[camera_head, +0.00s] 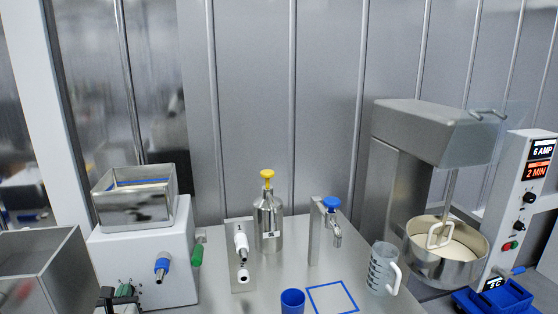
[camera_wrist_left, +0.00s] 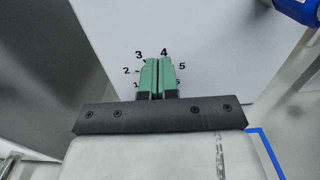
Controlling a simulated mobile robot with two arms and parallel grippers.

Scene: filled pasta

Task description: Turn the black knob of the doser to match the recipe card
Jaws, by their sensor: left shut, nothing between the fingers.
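The doser (camera_head: 150,245) is a white box with a steel hopper (camera_head: 135,205) on top, at the left of the head view. My left gripper (camera_head: 122,294) is at the lower part of its front face. In the left wrist view the green fingers (camera_wrist_left: 158,66) are shut together with nothing between them. They point at the white face, over a dial with black numerals (camera_wrist_left: 139,56). Numbers from 1 to 5 can be read around the fingertips, with another partly covered. The black knob is hidden behind the fingers; its setting and any contact cannot be told. No recipe card is recognisable. My right gripper is out of view.
A blue-tipped nozzle (camera_head: 162,266) and green handle (camera_head: 197,254) are on the doser. A yellow-topped bottle (camera_head: 268,215), numbered stand (camera_head: 239,275), blue-knobbed tap (camera_head: 331,215), blue cup (camera_head: 292,301) and jug (camera_head: 380,270) stand rightward. The mixer (camera_head: 420,135) is right; its panel reads 6 AMP, 2 MIN.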

